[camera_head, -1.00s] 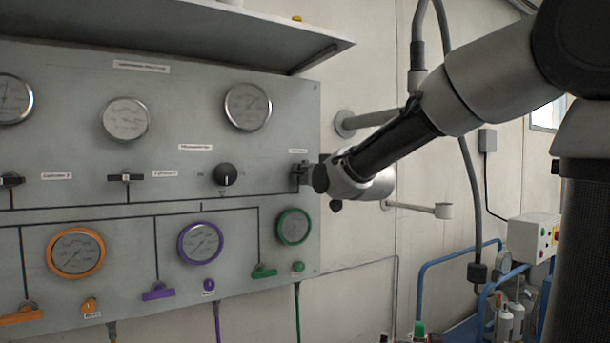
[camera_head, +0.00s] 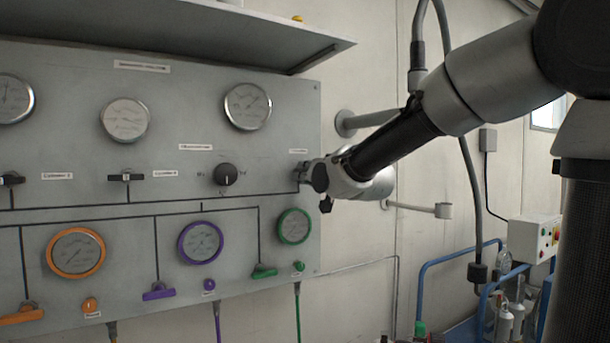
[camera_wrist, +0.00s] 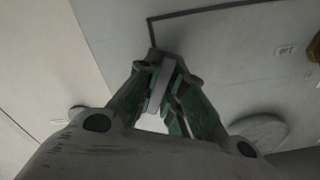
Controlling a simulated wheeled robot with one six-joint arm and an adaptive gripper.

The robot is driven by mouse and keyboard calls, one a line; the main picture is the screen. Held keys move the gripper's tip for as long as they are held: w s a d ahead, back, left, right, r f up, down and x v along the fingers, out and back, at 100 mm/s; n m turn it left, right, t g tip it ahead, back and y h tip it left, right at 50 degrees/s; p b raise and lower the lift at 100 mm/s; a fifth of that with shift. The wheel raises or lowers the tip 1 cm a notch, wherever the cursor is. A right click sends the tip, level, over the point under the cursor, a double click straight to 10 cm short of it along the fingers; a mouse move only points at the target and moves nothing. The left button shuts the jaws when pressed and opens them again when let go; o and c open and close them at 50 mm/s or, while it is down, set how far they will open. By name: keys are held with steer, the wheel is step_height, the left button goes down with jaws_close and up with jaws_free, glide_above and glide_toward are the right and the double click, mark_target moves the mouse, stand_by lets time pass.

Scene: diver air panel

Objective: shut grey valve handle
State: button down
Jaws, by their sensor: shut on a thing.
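The grey valve handle (camera_wrist: 160,88) shows in the wrist view as a pale bar between the two fingers of my gripper (camera_wrist: 163,92). The fingers are shut on it, one on each side. In the head view my gripper (camera_head: 303,174) is at the right edge of the grey panel (camera_head: 170,92), below a small label. There my gripper hides the handle, so its angle is hard to read in that view.
A black knob (camera_head: 225,174) and two black valve handles are left of my gripper. Below are orange, purple and green (camera_head: 264,271) handles with matching gauges. A shelf (camera_head: 200,30) juts out above. A wall pipe (camera_head: 375,120) runs behind my arm.

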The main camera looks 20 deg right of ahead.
steer(key=m, duration=0.6)
steer(key=shift+m, duration=0.3)
steer(key=m, duration=0.6)
steer(key=shift+r, duration=0.1)
stand_by(0.3)
steer(key=c, duration=1.5)
jaws_free()
steer(key=shift+s, duration=0.1)
steer(key=v, duration=1.1)
steer(key=shift+s, duration=0.4)
